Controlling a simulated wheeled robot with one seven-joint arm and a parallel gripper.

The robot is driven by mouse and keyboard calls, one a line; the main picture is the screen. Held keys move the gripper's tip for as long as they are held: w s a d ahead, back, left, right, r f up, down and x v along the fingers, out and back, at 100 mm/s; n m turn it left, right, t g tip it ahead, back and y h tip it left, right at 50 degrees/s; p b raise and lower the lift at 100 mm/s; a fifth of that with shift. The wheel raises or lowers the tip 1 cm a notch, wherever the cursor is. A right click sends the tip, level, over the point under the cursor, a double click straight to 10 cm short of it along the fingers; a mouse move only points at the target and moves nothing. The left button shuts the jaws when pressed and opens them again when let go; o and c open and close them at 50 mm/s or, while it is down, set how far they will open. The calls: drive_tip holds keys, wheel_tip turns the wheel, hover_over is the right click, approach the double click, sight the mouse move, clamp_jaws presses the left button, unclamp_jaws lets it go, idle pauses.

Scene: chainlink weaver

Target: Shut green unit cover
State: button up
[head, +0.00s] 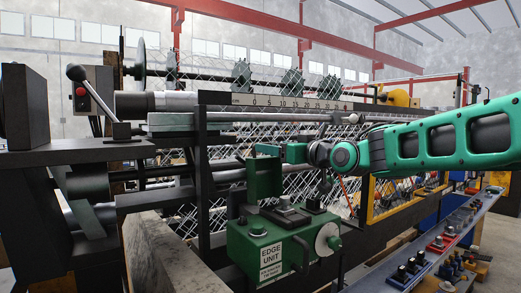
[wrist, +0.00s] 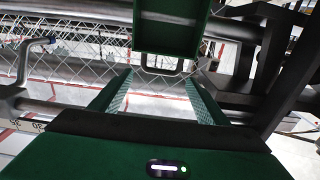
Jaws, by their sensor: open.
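The green edge unit (head: 268,246) is a labelled box low in front of the machine. Its green cover (head: 264,178) stands raised above the box, so the unit is open. In the wrist view the cover (wrist: 170,28) hangs into the top of the picture with a silver U-shaped handle (wrist: 162,68) on its near edge. My gripper (head: 266,150) is close to the cover's upper edge in the head view. In the wrist view my gripper (wrist: 159,77) is open, with the handle showing between and just beyond its fingertips. I cannot tell whether they touch it.
A wire mesh (head: 300,185) and horizontal rails lie behind the unit. A lever with a dark knob (head: 76,73) is at the left. A dark frame (wrist: 275,60) stands close on the right in the wrist view. A bench with small parts (head: 440,240) runs along the right.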

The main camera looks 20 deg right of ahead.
drive_tip(key=x, duration=0.7)
drive_tip(key=shift+w+a+f, duration=0.1)
drive_tip(key=shift+a, duration=0.05)
